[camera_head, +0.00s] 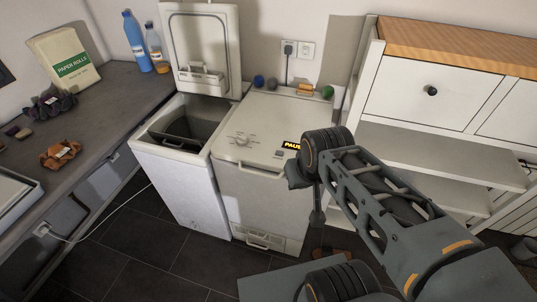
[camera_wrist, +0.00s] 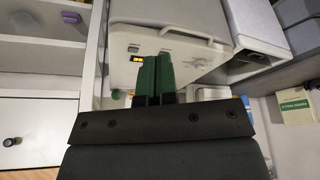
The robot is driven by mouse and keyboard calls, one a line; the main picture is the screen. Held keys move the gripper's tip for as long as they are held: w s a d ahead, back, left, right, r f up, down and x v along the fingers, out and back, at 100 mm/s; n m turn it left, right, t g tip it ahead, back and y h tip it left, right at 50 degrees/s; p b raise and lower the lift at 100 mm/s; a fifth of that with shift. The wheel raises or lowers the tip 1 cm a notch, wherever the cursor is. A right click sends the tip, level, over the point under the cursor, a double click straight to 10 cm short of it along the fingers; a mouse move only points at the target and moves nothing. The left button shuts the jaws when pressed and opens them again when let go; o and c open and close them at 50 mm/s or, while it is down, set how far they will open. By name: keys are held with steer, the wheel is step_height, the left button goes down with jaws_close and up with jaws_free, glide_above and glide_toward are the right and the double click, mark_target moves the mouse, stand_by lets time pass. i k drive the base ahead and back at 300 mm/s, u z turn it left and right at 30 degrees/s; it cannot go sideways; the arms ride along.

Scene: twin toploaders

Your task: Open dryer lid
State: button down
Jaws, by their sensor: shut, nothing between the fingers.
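The right toploader (camera_head: 262,135), with its flat top lid closed, appears to be the dryer. It has a knob (camera_head: 243,140) and a small lit display (camera_head: 291,145) on top. It also shows in the wrist view (camera_wrist: 185,20), with the lit display (camera_wrist: 135,51) near its edge. The left toploader (camera_head: 180,178) has its lid (camera_head: 203,45) standing upright and its drum opening showing. My gripper (camera_wrist: 156,58) has its two green fingers together and empty, pointing toward the dryer's front edge. In the head view my arm reaches to the dryer's right front side; the fingertips are hard to make out there.
A white shelf unit (camera_head: 440,150) stands close on the right.

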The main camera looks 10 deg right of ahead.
mark_target(271, 123)
steer(key=z, duration=0.05)
steer(key=k, duration=0.35)
steer(key=u, duration=1.6)
